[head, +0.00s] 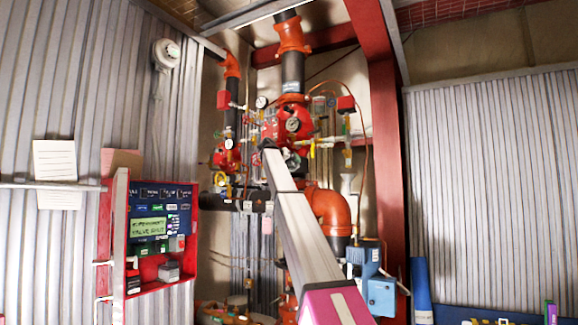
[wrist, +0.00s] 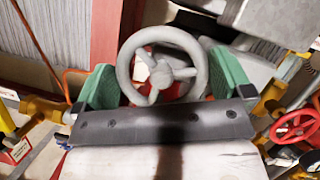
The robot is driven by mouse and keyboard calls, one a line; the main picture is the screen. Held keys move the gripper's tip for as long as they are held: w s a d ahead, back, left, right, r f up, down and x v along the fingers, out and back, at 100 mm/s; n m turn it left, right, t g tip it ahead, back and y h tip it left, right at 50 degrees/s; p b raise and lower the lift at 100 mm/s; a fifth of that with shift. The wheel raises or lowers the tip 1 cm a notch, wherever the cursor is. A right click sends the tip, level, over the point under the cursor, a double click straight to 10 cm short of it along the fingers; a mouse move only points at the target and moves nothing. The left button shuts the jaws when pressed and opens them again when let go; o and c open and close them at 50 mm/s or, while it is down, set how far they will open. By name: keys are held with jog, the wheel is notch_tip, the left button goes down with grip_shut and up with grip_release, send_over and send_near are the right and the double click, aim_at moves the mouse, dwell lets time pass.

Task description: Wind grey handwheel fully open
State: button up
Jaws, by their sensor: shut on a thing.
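The grey handwheel (wrist: 161,76) fills the upper middle of the wrist view, a round rim with three spokes and a hub. My gripper (wrist: 164,80) has its two green finger pads on the left and right sides of the rim, shut on it across its width. The dark palm bar hides the bottom edge of the wheel. In the head view my arm reaches up to the red valve assembly (head: 283,125); the arm's end covers the spot there, and I cannot make out the grip on the wheel.
A red handwheel (wrist: 295,127) and yellow fittings sit close to the right in the wrist view. A red post (wrist: 105,30) stands at upper left. In the head view, an orange elbow pipe (head: 330,207), a blue box (head: 381,295) and a red-framed panel (head: 120,240) surround the arm.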

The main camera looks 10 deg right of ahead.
jog(key=shift+n+h, duration=0.4)
jog(key=shift+n, duration=0.4)
jog(key=o, duration=0.5)
jog(key=v, duration=1)
jog(key=shift+s+a+r, duration=0.1)
jog(key=shift+s+a, duration=0.1)
jog(key=shift+a, duration=0.15)
